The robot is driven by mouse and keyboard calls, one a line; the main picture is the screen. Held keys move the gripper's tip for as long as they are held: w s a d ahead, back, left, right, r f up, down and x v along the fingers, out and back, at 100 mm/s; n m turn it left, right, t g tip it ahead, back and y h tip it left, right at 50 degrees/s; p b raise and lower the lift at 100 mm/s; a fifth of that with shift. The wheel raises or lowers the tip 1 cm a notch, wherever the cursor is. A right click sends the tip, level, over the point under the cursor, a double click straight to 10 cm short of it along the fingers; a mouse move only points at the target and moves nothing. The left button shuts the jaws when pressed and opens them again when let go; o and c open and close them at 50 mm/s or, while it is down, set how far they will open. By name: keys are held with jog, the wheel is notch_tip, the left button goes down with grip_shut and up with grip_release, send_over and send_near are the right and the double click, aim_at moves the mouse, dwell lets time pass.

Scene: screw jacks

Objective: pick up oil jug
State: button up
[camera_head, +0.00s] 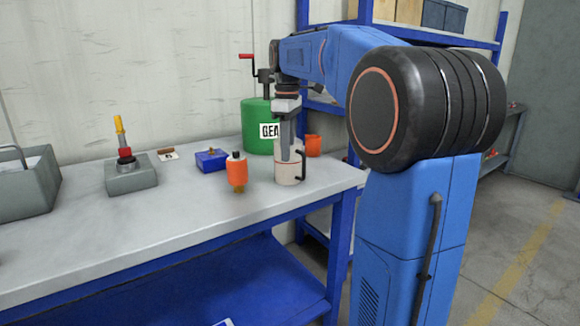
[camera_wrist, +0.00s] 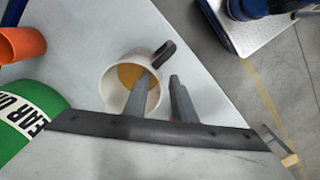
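The oil jug (camera_head: 288,172) is a cream cup with a black handle, upright near the right end of the workbench. In the wrist view the jug (camera_wrist: 108,88) shows amber oil inside and its handle (camera_wrist: 164,54) toward the upper right. My gripper (camera_head: 287,155) points down at the jug's top. In the wrist view my gripper (camera_wrist: 161,77) has its fingers apart: one over the jug's mouth, the other outside the wall on the right. The near rim lies between them. I cannot tell whether either finger touches the jug.
A green gear oil drum (camera_head: 256,127) is behind, and an orange cup (camera_head: 313,146) is behind right. The bench front is clear.

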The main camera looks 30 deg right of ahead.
aim_at(286, 184)
jog(key=shift+w+a+f, duration=0.1)
jog(key=shift+f, duration=1.8)
jog(key=shift+w+a+f, duration=0.1)
jog(key=shift+f, duration=1.8)
grip_shut()
